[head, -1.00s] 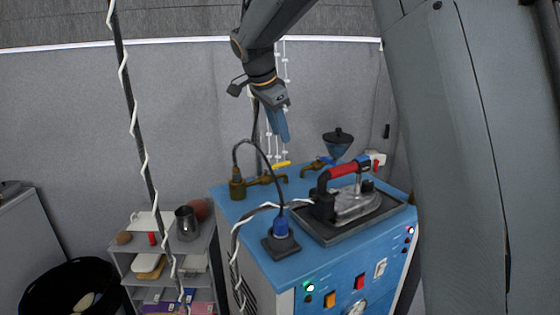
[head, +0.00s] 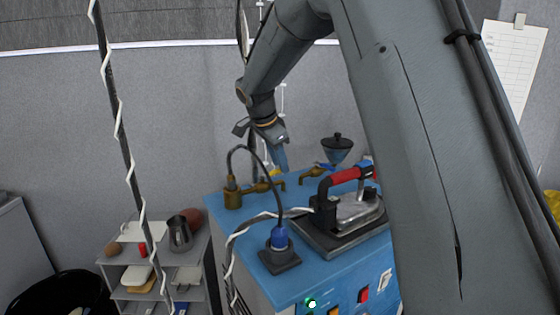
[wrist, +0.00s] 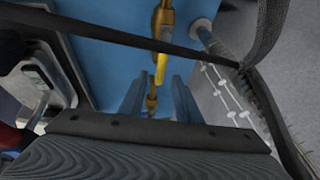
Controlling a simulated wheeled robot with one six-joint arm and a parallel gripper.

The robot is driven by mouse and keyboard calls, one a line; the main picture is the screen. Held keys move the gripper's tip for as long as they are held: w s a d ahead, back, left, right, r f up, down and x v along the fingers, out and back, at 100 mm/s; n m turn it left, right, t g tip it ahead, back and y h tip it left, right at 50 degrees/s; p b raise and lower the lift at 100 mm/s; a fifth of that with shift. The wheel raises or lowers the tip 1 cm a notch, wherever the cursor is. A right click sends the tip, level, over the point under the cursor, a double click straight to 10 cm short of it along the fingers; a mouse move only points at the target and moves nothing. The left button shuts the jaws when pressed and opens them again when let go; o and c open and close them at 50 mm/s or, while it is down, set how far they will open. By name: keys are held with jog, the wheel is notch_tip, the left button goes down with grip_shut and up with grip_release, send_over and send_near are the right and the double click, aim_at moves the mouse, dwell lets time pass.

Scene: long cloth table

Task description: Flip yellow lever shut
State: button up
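The yellow lever (wrist: 161,66) shows in the wrist view, on a brass valve (wrist: 165,22) above the blue machine top. It runs roughly in line with the brass pipe. In the head view only a bit of the yellow lever (head: 275,172) shows beside my fingertips, and the rest is hidden. My gripper (head: 283,170) points down at the back of the machine, close to the lever. In the wrist view my gripper's (wrist: 157,100) two blue fingers stand apart, with brass pipework visible between them. I cannot tell whether either finger touches the lever.
A blue plug with a black cable (head: 279,238) stands at the front. A grey shelf (head: 122,272) is at left.

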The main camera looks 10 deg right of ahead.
jog(key=shift+w+d+f, duration=0.15)
jog(key=shift+f, duration=0.3)
jog(key=shift+c, duration=0.3)
grip_shut()
